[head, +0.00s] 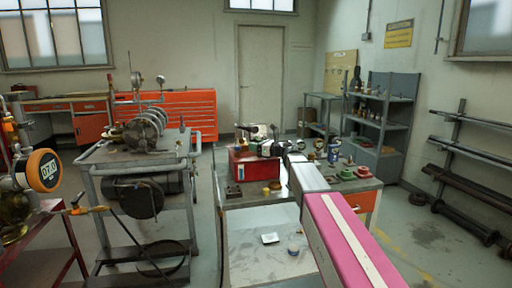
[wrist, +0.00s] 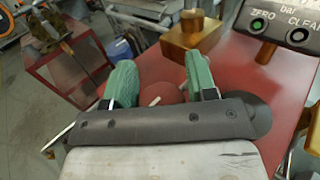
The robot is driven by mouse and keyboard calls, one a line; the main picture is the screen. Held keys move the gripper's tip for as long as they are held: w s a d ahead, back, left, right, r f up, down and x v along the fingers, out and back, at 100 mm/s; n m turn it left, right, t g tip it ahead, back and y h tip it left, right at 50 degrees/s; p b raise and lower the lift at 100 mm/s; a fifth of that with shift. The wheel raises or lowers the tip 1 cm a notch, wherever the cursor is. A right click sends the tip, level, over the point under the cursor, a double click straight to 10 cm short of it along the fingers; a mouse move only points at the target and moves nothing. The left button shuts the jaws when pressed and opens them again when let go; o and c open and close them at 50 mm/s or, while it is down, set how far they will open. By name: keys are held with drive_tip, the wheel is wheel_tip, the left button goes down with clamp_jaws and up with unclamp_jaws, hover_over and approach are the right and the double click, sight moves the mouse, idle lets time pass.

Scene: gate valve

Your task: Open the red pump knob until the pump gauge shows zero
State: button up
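In the wrist view my gripper (wrist: 161,75) has two green-padded fingers standing well apart over a red surface. A rounded red shape, which looks like the red knob (wrist: 168,88), shows between the fingers; its lower part is hidden by the gripper body. I cannot see contact with either pad. A dark gauge housing (wrist: 275,30) with ZERO and CLEAR buttons and the word bar is at the top right; its reading is out of frame. In the head view my gripper (head: 252,138) is small and dark above a red box (head: 248,164) on the middle cart.
A brass block (wrist: 190,35) stands just beyond the fingers. In the head view an orange-rimmed digital gauge (head: 43,170) is at the left, its digits hard to read. A pipe-work cart (head: 150,160) stands left of the middle cart (head: 230,194), which carries loose small parts.

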drive_tip(key=c, duration=0.6)
drive_tip(key=shift+o, duration=0.2)
drive_tip(key=shift+g, duration=0.3)
drive_tip(key=shift+a+n+g+y, duration=0.1)
drive_tip(key=shift+n+g+y, duration=0.4)
drive_tip(key=shift+n+g, duration=0.35)
drive_tip(key=shift+s+n+g+y, duration=0.2)
drive_tip(key=shift+n+g+y, duration=0.2)
drive_tip(key=shift+n+g, duration=0.6)
drive_tip(key=shift+m, duration=0.35)
drive_tip(key=o, duration=0.9)
